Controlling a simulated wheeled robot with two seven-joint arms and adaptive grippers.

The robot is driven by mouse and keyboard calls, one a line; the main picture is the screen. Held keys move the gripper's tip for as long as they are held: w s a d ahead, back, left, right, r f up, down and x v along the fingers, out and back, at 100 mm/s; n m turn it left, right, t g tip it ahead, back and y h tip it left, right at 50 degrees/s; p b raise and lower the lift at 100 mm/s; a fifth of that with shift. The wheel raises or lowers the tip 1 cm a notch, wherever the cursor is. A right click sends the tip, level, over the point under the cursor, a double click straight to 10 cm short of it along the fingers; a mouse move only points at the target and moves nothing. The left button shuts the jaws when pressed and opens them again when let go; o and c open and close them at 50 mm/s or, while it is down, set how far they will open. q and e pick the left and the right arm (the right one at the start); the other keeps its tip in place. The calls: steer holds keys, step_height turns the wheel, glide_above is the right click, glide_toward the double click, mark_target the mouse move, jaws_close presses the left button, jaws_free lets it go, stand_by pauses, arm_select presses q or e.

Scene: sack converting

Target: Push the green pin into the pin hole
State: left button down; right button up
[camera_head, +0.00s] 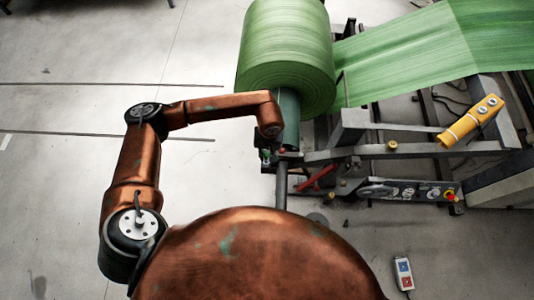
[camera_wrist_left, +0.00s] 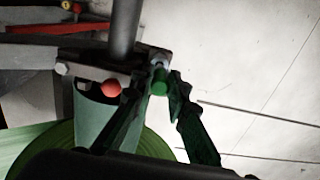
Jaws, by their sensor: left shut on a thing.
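The green pin (camera_wrist_left: 160,88) shows in the wrist view between the two dark green fingers of my left gripper (camera_wrist_left: 164,77). The gripper is shut on it. A pale metal part lies just beyond the pin's green end, beside the bracket (camera_wrist_left: 90,56) at the end of the machine arm. The pin hole itself cannot be made out, and I cannot tell how deep the pin sits. In the head view my left gripper (camera_head: 267,156) is small and partly hidden by my wrist, at the bracket below the roll. My right gripper is not in view.
A red ball knob (camera_wrist_left: 111,88) sits close beside the left finger. A grey shaft (camera_wrist_left: 125,28) passes near the fingertips. The big green roll (camera_head: 285,50) stands just behind my wrist. A yellow control handle (camera_head: 470,122) lies at the right. Floor at left is clear.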

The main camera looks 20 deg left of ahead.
arm_select(q)
steer(key=shift+f+b, duration=0.5)
steer(key=shift+f, duration=0.25)
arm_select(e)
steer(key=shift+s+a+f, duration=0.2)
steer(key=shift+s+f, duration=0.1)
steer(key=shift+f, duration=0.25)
arm_select(q)
steer(key=c, duration=2.2)
jaws_free()
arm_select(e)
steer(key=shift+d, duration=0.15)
arm_select(q)
steer(key=o, duration=0.6)
steer(key=shift+r+p, duration=0.8)
steer(key=shift+r, duration=1)
steer(key=shift+d+r+p, duration=0.15)
steer(key=shift+r+p, duration=1.1)
steer(key=shift+r, duration=1.95)
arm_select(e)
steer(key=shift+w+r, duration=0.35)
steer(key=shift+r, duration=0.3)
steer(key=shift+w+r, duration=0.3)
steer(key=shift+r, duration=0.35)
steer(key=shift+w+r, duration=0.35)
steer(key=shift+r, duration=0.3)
